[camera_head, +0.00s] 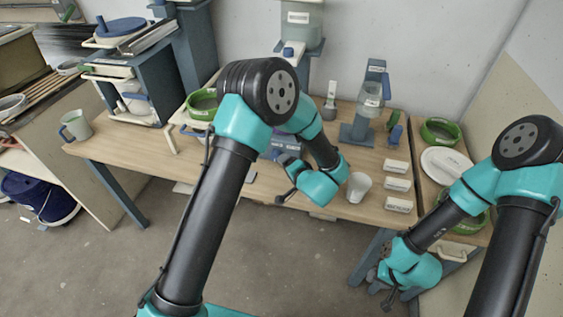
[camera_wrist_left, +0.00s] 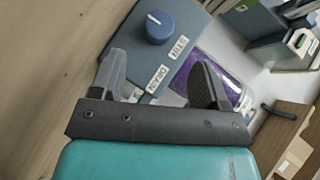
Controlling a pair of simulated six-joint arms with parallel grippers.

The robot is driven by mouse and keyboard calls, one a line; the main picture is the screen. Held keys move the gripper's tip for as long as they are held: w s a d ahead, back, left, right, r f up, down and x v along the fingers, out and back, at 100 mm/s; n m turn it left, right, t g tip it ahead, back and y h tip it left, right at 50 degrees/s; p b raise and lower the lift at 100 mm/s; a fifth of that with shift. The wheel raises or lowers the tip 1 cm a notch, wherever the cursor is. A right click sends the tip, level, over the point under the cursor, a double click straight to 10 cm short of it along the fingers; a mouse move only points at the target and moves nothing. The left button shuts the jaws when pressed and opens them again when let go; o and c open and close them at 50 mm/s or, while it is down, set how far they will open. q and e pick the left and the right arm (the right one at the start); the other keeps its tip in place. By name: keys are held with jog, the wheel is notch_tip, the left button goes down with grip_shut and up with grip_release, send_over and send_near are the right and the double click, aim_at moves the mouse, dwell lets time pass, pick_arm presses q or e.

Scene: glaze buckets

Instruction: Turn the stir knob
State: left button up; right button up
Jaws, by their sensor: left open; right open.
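In the left wrist view, a round blue knob (camera_wrist_left: 160,27) stands on a blue-grey box (camera_wrist_left: 195,30). Two white labels lie near it, one reading STIR (camera_wrist_left: 179,47); the other label (camera_wrist_left: 157,78) is hard to read. My left gripper (camera_wrist_left: 160,64) is open and empty, its fingers spread short of the knob, with no contact visible. In the head view my left arm largely hides the box and that gripper. My right gripper (camera_head: 368,274) is open and empty, low beside the front of the table at the right.
A purple surface (camera_wrist_left: 208,82) lies beside the box. On the wooden table (camera_head: 330,205) are a pale cup (camera_head: 359,186), several white labelled blocks (camera_head: 397,185) and a blue stand (camera_head: 357,132). Green bowls (camera_head: 440,131) and a white plate (camera_head: 446,163) are at the right.

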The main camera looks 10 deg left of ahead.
pick_arm(q)
jog(key=v, duration=0.9)
jog(key=shift+a+f, duration=0.1)
dwell(0.3)
